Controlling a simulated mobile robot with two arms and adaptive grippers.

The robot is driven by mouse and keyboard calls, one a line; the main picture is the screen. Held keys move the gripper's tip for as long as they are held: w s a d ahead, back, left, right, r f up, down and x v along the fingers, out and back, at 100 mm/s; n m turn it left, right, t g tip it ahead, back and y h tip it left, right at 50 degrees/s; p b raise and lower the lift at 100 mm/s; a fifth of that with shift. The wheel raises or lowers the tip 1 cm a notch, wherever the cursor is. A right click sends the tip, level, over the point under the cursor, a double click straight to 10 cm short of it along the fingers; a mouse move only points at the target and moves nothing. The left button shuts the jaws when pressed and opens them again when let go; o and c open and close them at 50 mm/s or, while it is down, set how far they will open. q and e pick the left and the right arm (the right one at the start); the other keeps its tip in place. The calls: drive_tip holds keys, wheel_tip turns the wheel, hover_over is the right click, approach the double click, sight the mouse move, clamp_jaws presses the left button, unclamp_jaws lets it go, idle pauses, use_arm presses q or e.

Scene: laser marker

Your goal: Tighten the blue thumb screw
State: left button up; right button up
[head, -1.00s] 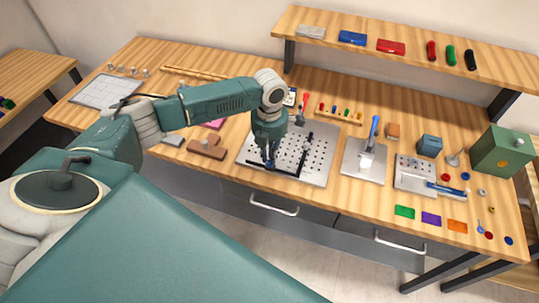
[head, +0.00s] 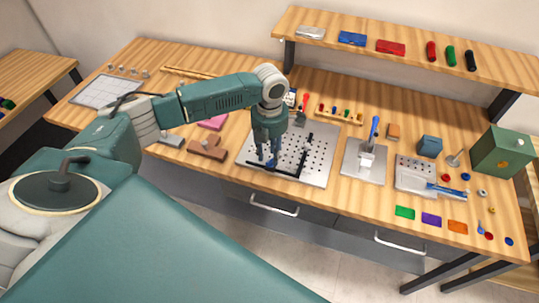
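The perforated metal plate (head: 318,158) lies on the bench with a black L-shaped fence (head: 288,173) along its front and right. A small dark blue knob, which looks like the blue thumb screw (head: 271,167), is at the front part of the fence. My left gripper (head: 268,160) points down over the plate's front left, with its fingertips right at the knob. Its two fingers look apart. Contact with the knob is too small to tell. My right gripper is not in view.
A press with a blue handle (head: 374,131) stands right of the plate. A red-handled clamp (head: 302,105) is at the plate's back edge. Brown blocks (head: 206,149) lie left of it. A shelf (head: 430,57) overhangs the back.

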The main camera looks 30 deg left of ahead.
use_arm(q)
wheel_tip(320, 180, up, 11)
drive_tip(key=shift+f, duration=0.2)
idle(0.5)
